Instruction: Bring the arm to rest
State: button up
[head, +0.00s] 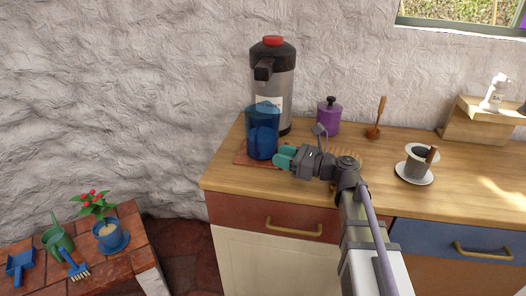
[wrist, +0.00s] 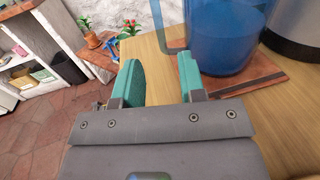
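My gripper (head: 284,160) is at the front left of the wooden counter, low and just right of a translucent blue jug (head: 263,130). In the wrist view the two teal fingers (wrist: 160,76) stand apart with nothing gripped between them. The jug (wrist: 222,40) is ahead of the fingers, and its handle (wrist: 157,22) is just beyond the fingertips. The jug stands upright on a reddish-brown mat (head: 240,157) in front of a dispenser, with darker blue contents in its lower part. In the head view its handle is not clearly seen.
The dispenser (head: 285,95) with a red top stands behind the jug. A purple jar (head: 328,117), a wooden-handled tool (head: 376,118) and a cup on a saucer (head: 417,177) are to the right. A brick ledge (head: 122,258) with a potted plant is lower left.

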jog(key=v, duration=0.3)
jog(key=shift+s+d, duration=0.1)
jog(key=shift+d, duration=0.2)
jog(key=s+a+f+n+g+h+p, duration=0.2)
jog(key=s+n+g, duration=0.1)
jog(key=s+n, duration=0.3)
jog(key=s+a+f+n+g+h+p, duration=0.1)
jog(key=s+a+n+g+p, duration=0.15)
jog(key=s+n, duration=0.4)
jog(key=s+d+f+n+g+h+b, duration=0.25)
jog(key=d+f+n+h+b, duration=0.25)
jog(key=d+f+n+h, duration=0.75)
notch_tip(320, 180, up, 16)
jog(key=m+p, duration=0.2)
jog(key=p, duration=1.6)
jog(key=shift+s+a+f+t+h, duration=0.15)
jog(key=shift+s+a+t+h, duration=0.15)
jog(key=shift+h, duration=0.15)
